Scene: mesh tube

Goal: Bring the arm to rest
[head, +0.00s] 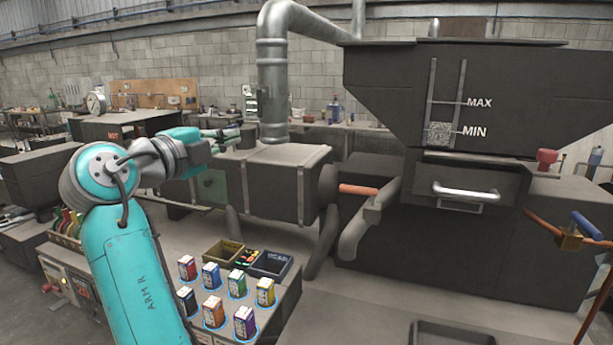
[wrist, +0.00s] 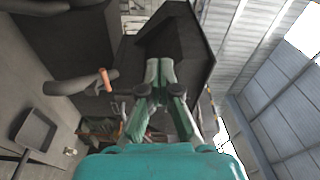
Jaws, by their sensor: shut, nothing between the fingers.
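My teal arm (head: 125,270) rises at the left of the head view and bends over at its top joint. My gripper (head: 222,132) points to the right, raised in front of the dark box-shaped machine. In the wrist view my gripper (wrist: 158,75) shows with its green fingers together and nothing between them. It touches nothing that I can see.
Several coloured cartons (head: 213,311) stand on a bench at lower centre, near an open brown box (head: 223,251). A large dark hopper (head: 400,100) marked MAX and MIN fills the right. An orange-handled lever (head: 358,190) sticks out at centre. A grey tray (head: 450,333) lies at the bottom right.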

